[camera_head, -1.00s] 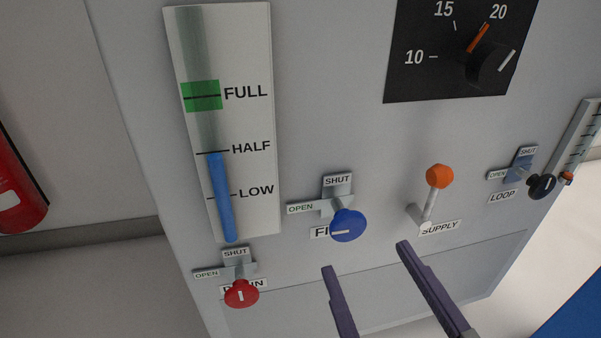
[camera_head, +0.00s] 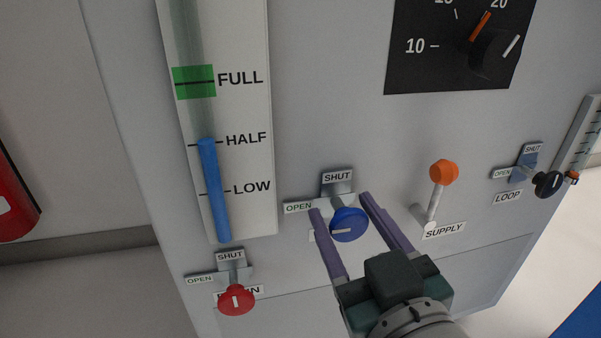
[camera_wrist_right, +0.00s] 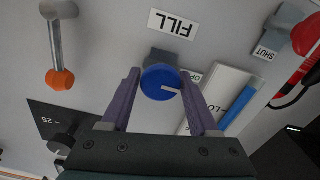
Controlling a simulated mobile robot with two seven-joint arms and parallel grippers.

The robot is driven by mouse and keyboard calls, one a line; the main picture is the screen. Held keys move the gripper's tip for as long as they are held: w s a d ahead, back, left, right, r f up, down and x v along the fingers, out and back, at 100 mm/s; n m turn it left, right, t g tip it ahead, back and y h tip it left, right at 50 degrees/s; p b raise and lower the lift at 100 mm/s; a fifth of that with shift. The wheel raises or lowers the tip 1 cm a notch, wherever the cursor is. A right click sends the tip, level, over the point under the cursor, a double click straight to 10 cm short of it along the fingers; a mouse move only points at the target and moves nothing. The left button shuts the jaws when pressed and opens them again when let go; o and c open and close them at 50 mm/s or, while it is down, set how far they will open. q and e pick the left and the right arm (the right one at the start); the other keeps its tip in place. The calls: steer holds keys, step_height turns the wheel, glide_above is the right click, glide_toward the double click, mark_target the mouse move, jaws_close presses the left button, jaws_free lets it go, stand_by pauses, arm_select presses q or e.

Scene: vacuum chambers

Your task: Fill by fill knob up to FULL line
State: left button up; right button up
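The blue fill knob (camera_head: 348,224) is on the grey panel under a SHUT tag (camera_head: 338,177) and beside an OPEN tag (camera_head: 299,207). Its white mark points to the left, toward the OPEN side. My right gripper (camera_head: 341,204) is open, with one purple finger on each side of the knob. The knob also shows between the fingers in the right wrist view (camera_wrist_right: 161,82), with gaps visible. The level gauge (camera_head: 255,160) has a blue column (camera_head: 214,190) reaching about the HALF line, below the green FULL band (camera_head: 194,82). My left gripper is not in view.
A red drain knob (camera_head: 236,300) is at lower left. An orange-tipped supply lever (camera_head: 444,173) stands close right of my fingers. A dark loop knob (camera_head: 547,184) is farther right. A black dial (camera_head: 492,52) is above.

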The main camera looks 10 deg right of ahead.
jaws_close()
stand_by(0.4)
steer(key=shift+m+p, duration=0.4)
steer(key=shift+m, duration=0.4)
steer(key=shift+m+p, duration=0.35)
steer(key=shift+m, duration=0.75)
steer(key=shift+d+m, duration=0.1)
steer(key=shift+m, duration=1.1)
steer(key=shift+m+p, duration=0.4)
steer(key=shift+m, duration=0.9)
